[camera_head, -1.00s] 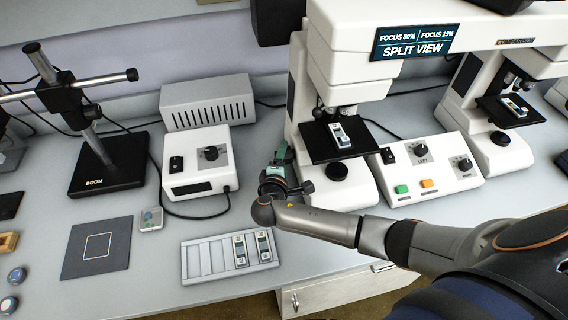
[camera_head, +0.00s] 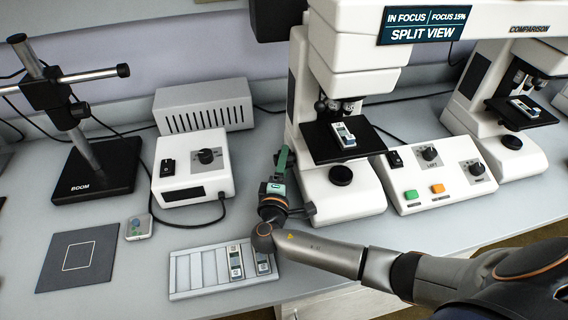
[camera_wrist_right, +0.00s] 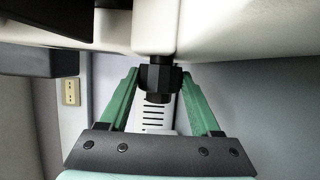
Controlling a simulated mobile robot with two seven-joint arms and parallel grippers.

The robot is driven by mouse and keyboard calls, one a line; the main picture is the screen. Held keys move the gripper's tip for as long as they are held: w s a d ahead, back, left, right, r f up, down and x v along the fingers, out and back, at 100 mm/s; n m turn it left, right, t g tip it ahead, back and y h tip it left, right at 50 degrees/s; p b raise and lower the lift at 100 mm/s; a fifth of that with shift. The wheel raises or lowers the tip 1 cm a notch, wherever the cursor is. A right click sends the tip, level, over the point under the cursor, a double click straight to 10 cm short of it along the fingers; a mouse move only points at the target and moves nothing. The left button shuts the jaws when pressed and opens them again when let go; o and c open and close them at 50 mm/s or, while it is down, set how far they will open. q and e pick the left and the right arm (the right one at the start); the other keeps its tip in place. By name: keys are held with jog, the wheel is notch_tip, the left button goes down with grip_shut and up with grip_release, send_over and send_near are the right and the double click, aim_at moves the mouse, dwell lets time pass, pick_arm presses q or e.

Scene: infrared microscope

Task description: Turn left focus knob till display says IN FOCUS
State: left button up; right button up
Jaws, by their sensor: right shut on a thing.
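The display (camera_head: 425,25) reads IN FOCUS on its left half and FOCUS 15% on its right half, above SPLIT VIEW. The left focus knob is a black ribbed knob (camera_wrist_right: 157,76) under the white body of the left microscope (camera_head: 345,55) in the right wrist view. My right gripper (camera_head: 283,162) is at the left side of that microscope. In the right wrist view its green fingers (camera_wrist_right: 160,80) are shut on the knob from both sides. The knob is hidden in the head view. My left gripper is not in view.
A slide (camera_head: 343,134) lies on the left microscope's black stage (camera_head: 320,148). A control box (camera_head: 435,190) stands to the right. A slide rack (camera_head: 200,270) lies near my right forearm. A lamp box (camera_head: 190,165) and boom stand (camera_head: 95,172) are at left.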

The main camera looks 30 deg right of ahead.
jog(key=o, duration=1.4)
jog(key=shift+c, duration=0.2)
jog(key=shift+s, duration=0.1)
jog(key=v, duration=1.2)
jog(key=shift+s+a, duration=0.1)
jog(key=shift+a, duration=0.05)
